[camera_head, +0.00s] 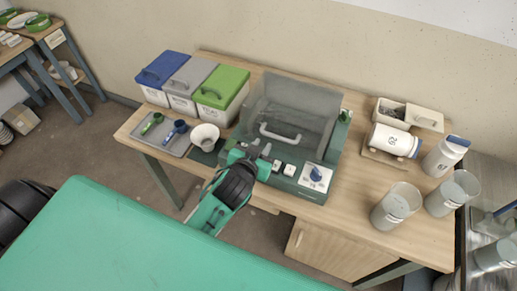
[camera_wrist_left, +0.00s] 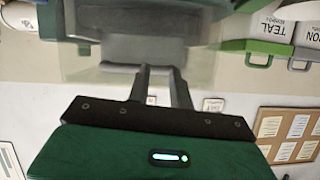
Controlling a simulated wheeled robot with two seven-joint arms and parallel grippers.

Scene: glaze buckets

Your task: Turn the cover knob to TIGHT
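The cover knob (camera_head: 316,174) is a blue knob on a white dial plate at the front right of a dark green machine (camera_head: 334,152). Its marks are too small to read, so I cannot tell its setting. The machine's see-through grey cover (camera_head: 295,103) has a pale handle (camera_head: 280,133). My left gripper (camera_head: 262,147) is over the machine's front left part, left of the knob and apart from it. Its two fingers also show in the left wrist view (camera_wrist_left: 160,82), with a gap and nothing held between them. My right gripper is not in view.
Blue, grey and green lidded bins (camera_head: 221,90) stand at the back left. A tray with scoops (camera_head: 168,134) and a white bowl (camera_head: 205,137) are left of the machine. Two white buttons (camera_head: 284,168) sit left of the knob. Jars (camera_head: 397,205) stand on the right.

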